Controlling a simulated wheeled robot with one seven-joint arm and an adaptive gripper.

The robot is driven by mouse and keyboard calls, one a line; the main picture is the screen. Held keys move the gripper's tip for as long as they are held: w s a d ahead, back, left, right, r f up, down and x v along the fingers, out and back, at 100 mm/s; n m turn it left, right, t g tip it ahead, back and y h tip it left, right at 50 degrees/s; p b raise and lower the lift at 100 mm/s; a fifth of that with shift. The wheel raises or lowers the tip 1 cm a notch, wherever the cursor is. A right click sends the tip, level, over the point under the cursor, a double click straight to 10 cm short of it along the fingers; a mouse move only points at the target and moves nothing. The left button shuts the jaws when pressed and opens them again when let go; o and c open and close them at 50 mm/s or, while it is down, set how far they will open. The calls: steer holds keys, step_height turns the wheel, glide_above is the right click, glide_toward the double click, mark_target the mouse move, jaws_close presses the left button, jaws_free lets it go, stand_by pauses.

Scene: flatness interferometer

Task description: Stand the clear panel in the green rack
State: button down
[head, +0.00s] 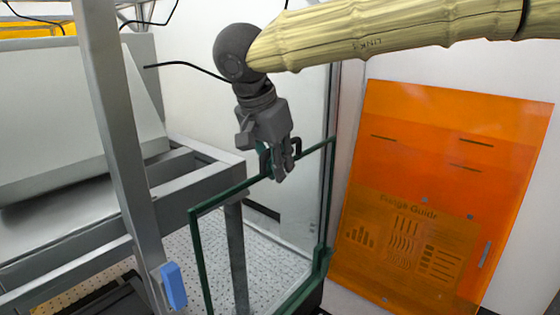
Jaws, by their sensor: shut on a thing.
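A clear panel (280,225) with dark green edges stands upright in the middle of the head view. Its lower left part runs out of the picture. My gripper (276,172) comes down from above and is shut at the panel's top edge, by a dark handle (295,147). The fingers partly hide the handle and the edge. A small green block (323,260) shows at the panel's lower right edge; I cannot tell whether it belongs to the green rack. No other part of a rack can be made out.
An orange see-through sheet (440,140) stands at the right, with a Fringe Guide poster (405,240) showing through it. A grey frame post (118,140) with a blue piece (173,287) stands at the left. A perforated plate (272,262) shows through the panel.

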steer(key=shift+f, duration=0.5)
steer(key=c, duration=1.5)
jaws_free()
steer(key=shift+f, duration=0.1)
steer(key=v, duration=1.2)
steer(key=shift+d, duration=0.1)
